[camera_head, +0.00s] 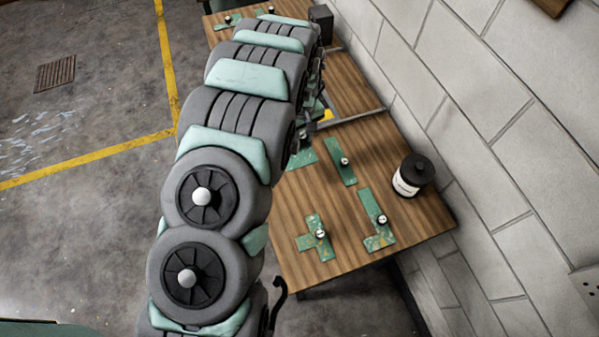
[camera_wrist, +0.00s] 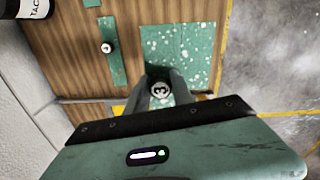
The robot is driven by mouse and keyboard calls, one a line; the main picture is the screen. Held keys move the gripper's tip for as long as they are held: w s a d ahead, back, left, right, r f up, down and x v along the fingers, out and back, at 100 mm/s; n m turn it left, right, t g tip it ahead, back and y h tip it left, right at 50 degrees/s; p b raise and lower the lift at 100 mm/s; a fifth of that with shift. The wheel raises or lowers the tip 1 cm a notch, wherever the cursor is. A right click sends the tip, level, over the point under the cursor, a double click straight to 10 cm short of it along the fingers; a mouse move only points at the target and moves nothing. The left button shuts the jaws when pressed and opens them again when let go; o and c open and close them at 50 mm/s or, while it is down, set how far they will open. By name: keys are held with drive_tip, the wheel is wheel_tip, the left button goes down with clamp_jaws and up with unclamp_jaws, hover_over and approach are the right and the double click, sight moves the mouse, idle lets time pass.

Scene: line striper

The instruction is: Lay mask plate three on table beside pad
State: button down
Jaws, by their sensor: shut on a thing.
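My gripper (camera_wrist: 162,88) is shut on a dark round knob (camera_wrist: 161,90) with a pale top that seems to carry a 3, the knob of mask plate three. A green, white-speckled sheet (camera_wrist: 178,52) lies just beyond the fingers in the wrist view. Whether it is the held plate or the pad, and whether it touches the table, I cannot tell. In the head view my gripper (camera_head: 308,130) is mostly behind my arm, and a green piece (camera_head: 301,158) shows beside it over the wooden table (camera_head: 290,255).
Other green plates with knobs lie on the table: a strip (camera_head: 340,160), an L-shaped one (camera_head: 370,215) and a branched one (camera_head: 316,240). A black-lidded bottle (camera_head: 412,175) stands by the wall. A grey bar (camera_head: 355,117) crosses the table. Bare wood shows at the front.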

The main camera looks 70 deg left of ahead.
sight(302, 144)
wheel_tip(302, 144, down, 14)
drive_tip(key=b, duration=0.5)
drive_tip(key=shift+d+r, duration=0.1)
drive_tip(key=shift+r, duration=0.15)
drive_tip(key=shift+f, duration=2.5)
drive_tip(key=shift+f, duration=0.1)
drive_tip(key=c, duration=1.1)
unclamp_jaws()
wheel_tip(302, 144, up, 12)
drive_tip(key=shift+s+r, duration=0.1)
drive_tip(key=shift+r, duration=0.1)
